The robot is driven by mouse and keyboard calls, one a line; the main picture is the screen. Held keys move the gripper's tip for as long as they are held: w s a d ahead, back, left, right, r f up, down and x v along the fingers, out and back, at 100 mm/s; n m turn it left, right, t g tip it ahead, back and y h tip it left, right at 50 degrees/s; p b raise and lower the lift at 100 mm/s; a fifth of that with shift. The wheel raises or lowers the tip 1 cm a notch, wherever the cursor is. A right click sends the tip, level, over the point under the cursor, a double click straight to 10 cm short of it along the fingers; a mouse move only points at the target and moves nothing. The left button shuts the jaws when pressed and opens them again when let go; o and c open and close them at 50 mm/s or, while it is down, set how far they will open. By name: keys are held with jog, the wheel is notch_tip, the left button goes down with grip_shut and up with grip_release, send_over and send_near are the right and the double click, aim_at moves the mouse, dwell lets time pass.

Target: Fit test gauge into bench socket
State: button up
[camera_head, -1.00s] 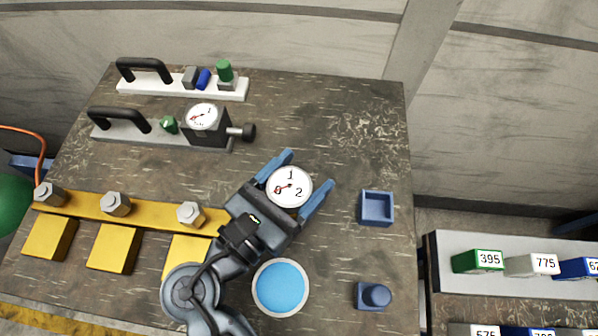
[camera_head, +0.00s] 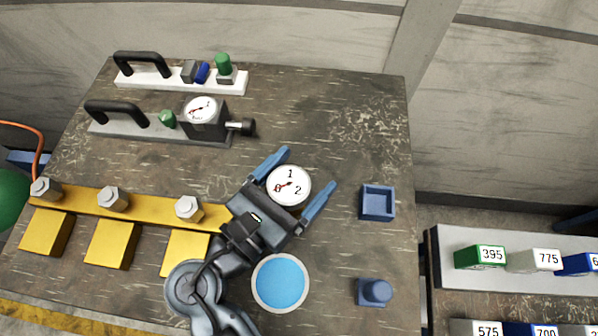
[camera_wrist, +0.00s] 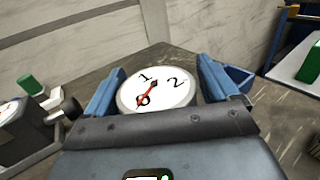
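The test gauge (camera_head: 289,185), a white round dial with 0, 1, 2 and a red needle, faces up between the fingers of my gripper (camera_head: 293,185). In the wrist view the gauge (camera_wrist: 157,95) sits between the two blue fingers (camera_wrist: 160,92), with narrow gaps showing beside it. The gripper is open around it. The gauge's underside is hidden, so I cannot tell what it rests on. A blue square open-topped socket (camera_head: 377,216) stands on the bench to the right, apart from the gripper and empty. I cannot tell whether it is the bench socket.
A blue block with a round peg (camera_head: 373,292) and a blue-filled round dish (camera_head: 280,284) lie nearby. A grey fixture with another gauge (camera_head: 203,110), a white handled plate (camera_head: 232,82) and a yellow bolted bar (camera_head: 150,208) are on the bench (camera_head: 350,130). The back right is clear.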

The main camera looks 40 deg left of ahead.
jog(key=shift+o, duration=0.9)
jog(key=shift+s+a+b, duration=0.15)
jog(key=shift+s+b, duration=0.5)
jog(key=shift+s, duration=3.25)
